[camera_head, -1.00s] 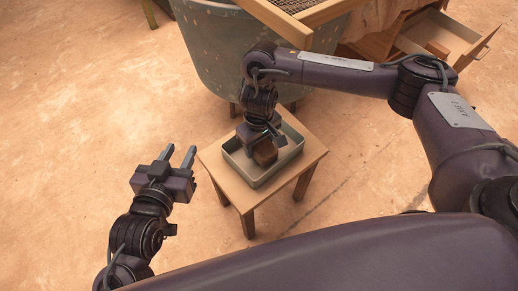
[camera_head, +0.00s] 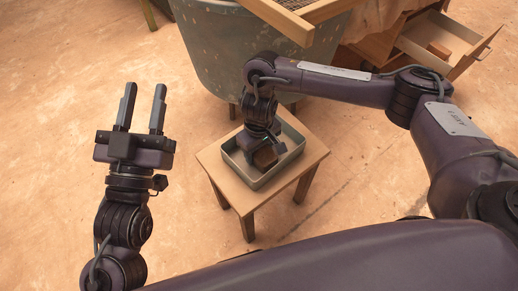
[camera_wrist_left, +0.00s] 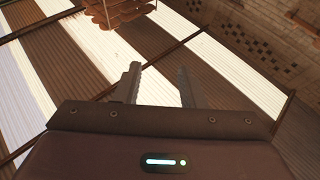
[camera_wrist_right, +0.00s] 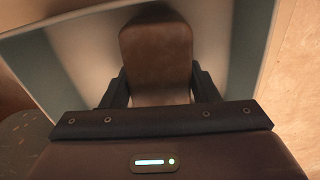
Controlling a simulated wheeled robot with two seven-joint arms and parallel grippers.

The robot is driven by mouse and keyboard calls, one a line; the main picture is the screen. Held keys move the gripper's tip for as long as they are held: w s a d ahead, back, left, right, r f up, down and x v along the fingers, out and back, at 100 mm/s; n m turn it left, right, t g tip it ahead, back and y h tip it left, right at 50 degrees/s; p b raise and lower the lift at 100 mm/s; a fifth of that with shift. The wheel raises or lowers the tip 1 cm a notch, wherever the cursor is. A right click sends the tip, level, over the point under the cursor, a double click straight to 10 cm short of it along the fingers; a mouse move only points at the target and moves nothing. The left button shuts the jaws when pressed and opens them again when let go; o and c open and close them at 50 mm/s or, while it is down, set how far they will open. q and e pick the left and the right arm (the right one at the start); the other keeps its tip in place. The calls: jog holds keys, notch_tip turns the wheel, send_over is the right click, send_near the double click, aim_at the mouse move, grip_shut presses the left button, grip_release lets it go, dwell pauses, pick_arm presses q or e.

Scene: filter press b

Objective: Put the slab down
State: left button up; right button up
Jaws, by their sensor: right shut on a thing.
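The slab is a brown block with rounded corners (camera_wrist_right: 156,55), held between the two fingers of my right gripper (camera_wrist_right: 158,88) in the right wrist view. In the head view the slab (camera_head: 266,157) shows below my right gripper (camera_head: 264,146), inside a grey-green rectangular tray (camera_head: 262,183). Whether the slab touches the tray floor is hard to tell. My left gripper (camera_head: 140,108) is raised at the left of the head view, open and empty, with its fingers pointing up the picture; they also show in the left wrist view (camera_wrist_left: 158,84).
The tray stands on a small wooden table (camera_head: 232,188). Behind it is a large grey-green tub (camera_head: 205,55) with a wooden frame and mesh (camera_head: 295,14) on top. An open wooden drawer (camera_head: 440,45) is at the upper right. The floor around the table is clear.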

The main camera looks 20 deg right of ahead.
jog(key=o, duration=1.4)
jog(key=shift+f, duration=0.1)
